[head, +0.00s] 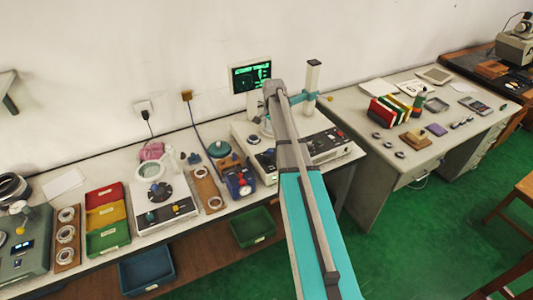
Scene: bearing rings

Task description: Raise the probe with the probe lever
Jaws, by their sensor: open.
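The measuring machine (328,143) stands at the right end of the long bench, with a pale base and a dark panel. Its upright column (312,76) carries a teal cross-arm (303,97) that reaches left behind my arm. My grey and teal arm rises from the bottom edge across the middle of the machine. It hides the part where the cross-arm ends, so I cannot make out the probe or the probe lever. My gripper is hidden behind my own arm, and its fingers do not show.
A monitor (251,77) with green text stands behind the machine. Left along the bench are a blue device (239,182), a white instrument (165,211) and red, yellow and green trays (108,240). A second desk (385,165) with small items stands right.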

